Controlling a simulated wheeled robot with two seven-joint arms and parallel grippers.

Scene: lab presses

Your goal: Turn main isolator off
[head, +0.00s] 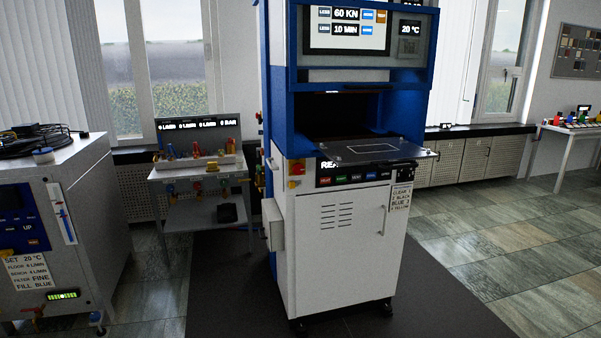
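The cabinet belongs to a tall blue and white press (285,105) standing in the middle of the head view. Neither of my grippers is in view.
A grey metal plate (366,150) juts from the press front. A wheeled white unit (95,200) stands at the left, with a small valve table (200,172) behind it. Dark matting (440,300) and open tiled floor lie around the press.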

